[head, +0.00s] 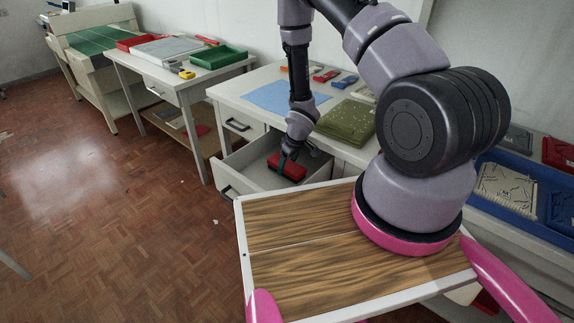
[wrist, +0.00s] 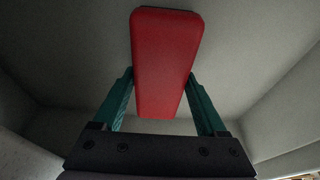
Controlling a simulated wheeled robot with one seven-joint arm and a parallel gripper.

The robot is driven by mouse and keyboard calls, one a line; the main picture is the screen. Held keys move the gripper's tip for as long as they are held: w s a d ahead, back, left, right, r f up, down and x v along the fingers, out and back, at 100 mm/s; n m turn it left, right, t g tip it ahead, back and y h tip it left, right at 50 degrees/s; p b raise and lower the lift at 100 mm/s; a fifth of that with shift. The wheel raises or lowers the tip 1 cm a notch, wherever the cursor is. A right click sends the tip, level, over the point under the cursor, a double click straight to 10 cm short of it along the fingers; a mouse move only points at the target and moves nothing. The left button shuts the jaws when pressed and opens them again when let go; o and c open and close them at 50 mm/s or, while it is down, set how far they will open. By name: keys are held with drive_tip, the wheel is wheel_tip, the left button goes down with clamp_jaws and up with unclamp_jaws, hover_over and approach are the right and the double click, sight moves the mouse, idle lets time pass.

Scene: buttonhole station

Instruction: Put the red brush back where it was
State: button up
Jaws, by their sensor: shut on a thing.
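The red brush (head: 289,168) is between the fingers of my gripper (head: 284,156), inside the open drawer (head: 240,161) of the near white table. In the wrist view the red brush (wrist: 167,55) shows its smooth red top, with the green fingers of my gripper (wrist: 163,82) shut on its two sides. The pale drawer floor and walls (wrist: 275,80) surround it there. The brush's underside is hidden, so I cannot tell whether it touches the drawer floor.
The white table (head: 245,88) above the drawer bears a blue sheet (head: 285,97), a green folded cloth (head: 346,122) and small red and blue items (head: 326,76). A second table (head: 138,66) with a green tray (head: 218,57) stands farther left. The parquet floor at left is mostly clear.

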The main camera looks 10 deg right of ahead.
drive_tip(key=o, duration=1.1)
drive_tip(key=shift+f, duration=0.1)
drive_tip(key=v, duration=1.2)
